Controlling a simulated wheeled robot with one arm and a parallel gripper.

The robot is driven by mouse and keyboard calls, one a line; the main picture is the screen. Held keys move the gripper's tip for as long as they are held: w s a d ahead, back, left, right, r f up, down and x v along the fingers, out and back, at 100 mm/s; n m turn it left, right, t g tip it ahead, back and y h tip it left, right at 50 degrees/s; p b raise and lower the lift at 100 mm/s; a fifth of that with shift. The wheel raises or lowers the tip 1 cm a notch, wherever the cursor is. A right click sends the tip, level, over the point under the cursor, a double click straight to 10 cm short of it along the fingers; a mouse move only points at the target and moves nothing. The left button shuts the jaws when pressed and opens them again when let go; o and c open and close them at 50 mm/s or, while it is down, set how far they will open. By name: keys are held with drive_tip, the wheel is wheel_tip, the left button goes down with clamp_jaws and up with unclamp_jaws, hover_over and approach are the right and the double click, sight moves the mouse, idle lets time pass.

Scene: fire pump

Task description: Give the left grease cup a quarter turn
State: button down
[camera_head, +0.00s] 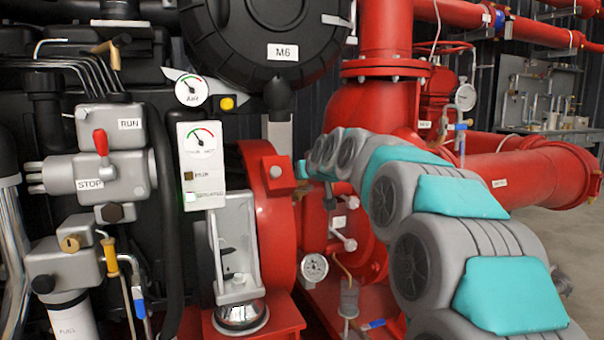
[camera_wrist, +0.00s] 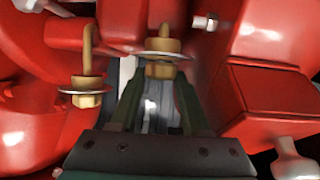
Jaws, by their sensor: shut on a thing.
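Two brass grease cups, each with a round flange and a bent brass stem, show in the wrist view. One grease cup (camera_wrist: 162,58) is in the upper middle, between my fingertips. The other grease cup (camera_wrist: 86,88) stands apart, left of my gripper in that picture. My gripper (camera_wrist: 161,77) is shut on the cup in the middle, with a dark finger on each side of its nut. I cannot tell from these frames which cup is the left one of the pump. In the head view my gripper and both cups are hidden behind the red pump parts and my arm.
Red casing surrounds my gripper closely, with a red block (camera_wrist: 275,105) at right and a pale rounded knob (camera_wrist: 292,160) below it. In the head view a pressure gauge (camera_head: 314,267) sits low beside the pump, and a large red pipe (camera_head: 520,175) runs right.

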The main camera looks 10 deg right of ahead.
drive_tip(key=c, duration=0.7)
unclamp_jaws()
drive_tip(key=shift+o, duration=0.2)
drive_tip(key=v, duration=0.8)
drive_tip(key=shift+w+f, duration=0.1)
